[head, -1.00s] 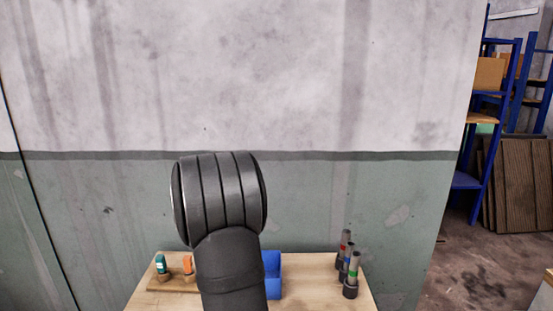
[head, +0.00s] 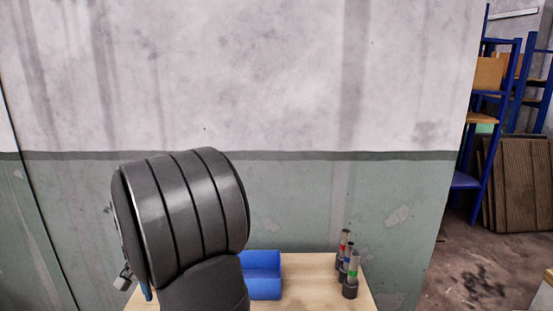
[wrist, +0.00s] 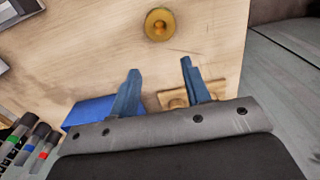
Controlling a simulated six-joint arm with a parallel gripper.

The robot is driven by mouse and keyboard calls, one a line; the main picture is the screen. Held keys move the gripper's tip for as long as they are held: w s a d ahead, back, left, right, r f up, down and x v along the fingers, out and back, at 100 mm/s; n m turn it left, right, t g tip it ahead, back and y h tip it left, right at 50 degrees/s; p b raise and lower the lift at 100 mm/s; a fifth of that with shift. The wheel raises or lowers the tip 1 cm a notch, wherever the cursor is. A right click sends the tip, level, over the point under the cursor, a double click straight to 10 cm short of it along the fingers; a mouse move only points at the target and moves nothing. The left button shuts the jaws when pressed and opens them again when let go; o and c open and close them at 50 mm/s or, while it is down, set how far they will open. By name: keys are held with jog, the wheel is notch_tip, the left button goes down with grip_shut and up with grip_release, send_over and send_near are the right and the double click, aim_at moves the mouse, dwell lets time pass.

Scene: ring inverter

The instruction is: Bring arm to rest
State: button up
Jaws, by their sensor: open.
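My gripper (wrist: 160,67) is open in the wrist view. Its two blue fingers stand apart above the wooden table, with nothing between them. In the head view, my dark, ribbed arm joint fills the lower middle-left, and only a small part of the gripper end shows at its lower left. The wooden table (head: 318,290) shows behind and to the right of the arm. A round, yellowish wooden piece with an orange centre (wrist: 160,24) lies on the table beyond the fingers.
A blue bin (head: 263,276) stands beside my arm; it also shows in the wrist view (wrist: 88,112). Several grey tubes with coloured bands (head: 349,268) stand to its right. A small wooden board (wrist: 228,92) is partly hidden behind the gripper. Blue shelving (head: 466,180) stands at far right.

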jog(key=shift+s+a+f, duration=0.15)
jog(key=shift+s+f, duration=0.2)
jog(key=shift+s, duration=0.15)
jog(key=shift+s+a+f, duration=0.15)
jog(key=shift+s+f, duration=0.15)
jog(key=shift+s, duration=0.15)
jog(key=shift+o, duration=0.3)
